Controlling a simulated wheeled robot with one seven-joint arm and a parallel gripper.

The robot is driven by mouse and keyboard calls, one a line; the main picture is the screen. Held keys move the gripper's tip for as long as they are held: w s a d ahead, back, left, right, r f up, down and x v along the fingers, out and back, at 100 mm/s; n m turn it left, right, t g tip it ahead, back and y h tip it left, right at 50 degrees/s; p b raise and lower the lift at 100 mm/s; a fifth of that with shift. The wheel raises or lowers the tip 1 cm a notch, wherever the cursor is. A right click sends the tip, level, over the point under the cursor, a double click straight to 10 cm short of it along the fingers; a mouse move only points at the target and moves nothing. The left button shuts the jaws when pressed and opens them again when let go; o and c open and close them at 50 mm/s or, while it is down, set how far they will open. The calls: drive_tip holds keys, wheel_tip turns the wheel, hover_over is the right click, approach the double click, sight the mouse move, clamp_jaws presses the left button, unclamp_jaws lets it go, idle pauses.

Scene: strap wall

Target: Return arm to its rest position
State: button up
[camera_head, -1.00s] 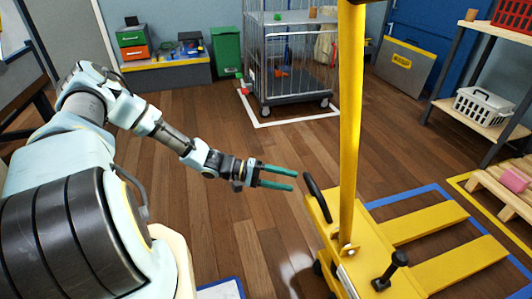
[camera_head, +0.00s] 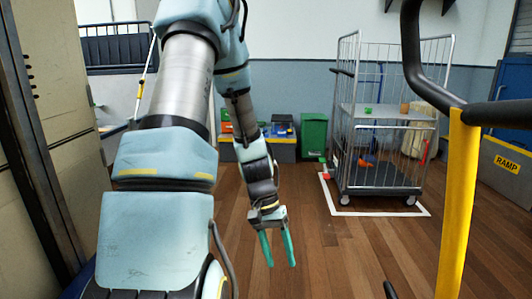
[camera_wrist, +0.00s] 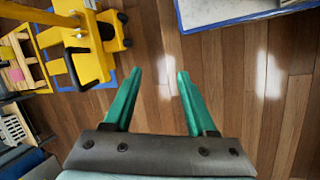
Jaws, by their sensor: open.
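My arm rises at the left of the head view and folds over, with its last links hanging down. My gripper (camera_head: 278,262) points down toward the wooden floor, its two green fingers apart and nothing between them. In the wrist view my gripper (camera_wrist: 155,75) also shows its fingers spread over bare floor. It touches nothing that I can see.
A yellow pallet truck (camera_wrist: 95,55) stands at the upper left of the wrist view; its yellow post (camera_head: 458,205) is at the right in the head view. A wire cage trolley (camera_head: 380,180) stands inside white floor tape. A green bin (camera_head: 314,135) is behind. Floor below my gripper is clear.

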drive_tip(key=s+a+r+n+t+y, duration=0.1)
drive_tip(key=a+r+n+t+y, duration=0.3)
drive_tip(key=a+r, duration=0.7)
wheel_tip(320, 180, up, 24)
drive_tip(key=d+m+t+h+p, duration=0.1)
drive_tip(key=p, duration=2.1)
drive_tip(key=shift+s+p, duration=0.2)
drive_tip(key=shift+p, duration=0.2)
